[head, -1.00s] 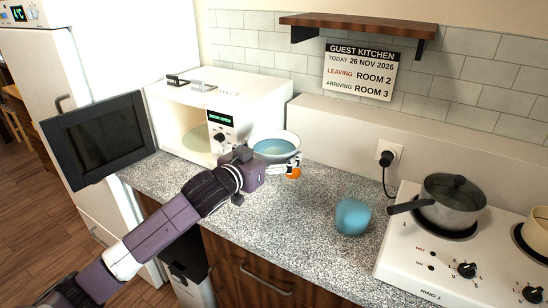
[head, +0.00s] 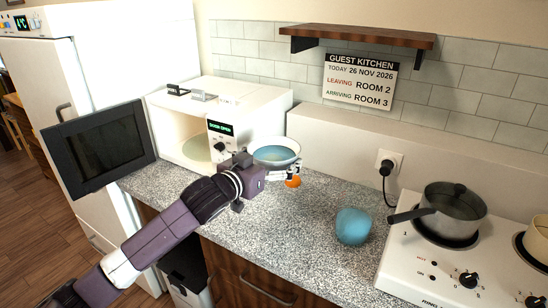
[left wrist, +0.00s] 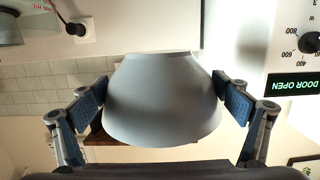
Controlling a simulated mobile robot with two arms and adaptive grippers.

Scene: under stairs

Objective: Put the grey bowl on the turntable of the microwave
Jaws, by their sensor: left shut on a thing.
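The grey bowl (head: 275,153), with a blue inside, is held upright above the counter, just right of the microwave's front. My left gripper (head: 284,168) is shut on it. In the left wrist view the bowl (left wrist: 160,98) sits between the two finger pads, which touch its sides. The white microwave (head: 262,99) stands against the wall with its dark door (head: 97,148) swung wide open to the left. Its display reads door open. The pale turntable (head: 195,150) shows inside, empty where visible. My right gripper is out of view.
A small orange thing (head: 293,182) shows by the fingers, partly hidden. A blue rounded object (head: 352,226) stands on the speckled counter (head: 275,225). A lidded pot (head: 450,212) sits on the hob at right. A wooden shelf (head: 360,35) hangs above.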

